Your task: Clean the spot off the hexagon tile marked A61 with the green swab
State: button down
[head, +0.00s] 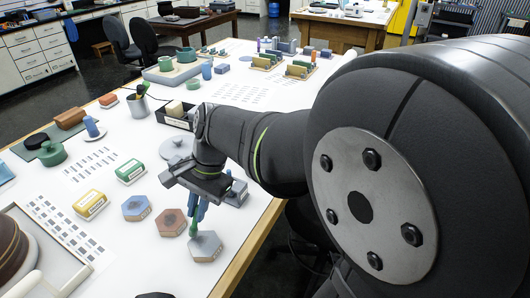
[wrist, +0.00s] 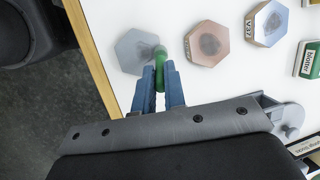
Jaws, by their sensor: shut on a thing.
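My gripper (head: 198,208) is shut on the green swab (head: 193,229), which points down. In the wrist view the swab's rounded green head (wrist: 160,52) sits between and just beyond the blue fingertips. It overlaps the edge of the grey hexagon tile (head: 207,247); I cannot tell whether it touches. The grey tile also shows in the wrist view (wrist: 132,48), with a faint darker patch. Beside it are a brown hexagon tile (head: 171,222) and a blue hexagon tile (head: 138,208), each with a dark spot. I cannot clearly read A61 on any tile.
A yellow box (head: 90,204) and a green box (head: 130,171) lie behind the tiles. The table's wooden edge (head: 248,252) runs close by the grey tile.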

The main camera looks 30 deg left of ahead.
jog(key=shift+d+r, duration=0.1)
jog(key=shift+r, duration=3.8)
jog(key=shift+w, duration=0.1)
jog(key=w+d+r+m, duration=0.1)
jog(key=w+d+m, duration=0.3)
jog(key=w, duration=1.3)
jog(key=w+d+f+n, duration=0.2)
jog(key=w+d+f, duration=0.5)
jog(key=w, duration=0.4)
jog(key=w+d+f+n, duration=0.2)
jog(key=w+d+f, duration=0.5)
jog(key=d+f, duration=1)
jog(key=f, duration=0.2)
jog(key=s+d+f+m, duration=0.1)
jog(key=d+f, duration=0.4)
jog(key=f, duration=0.4)
jog(key=shift+s+d, duration=0.15)
jog(key=shift+d, duration=0.2)
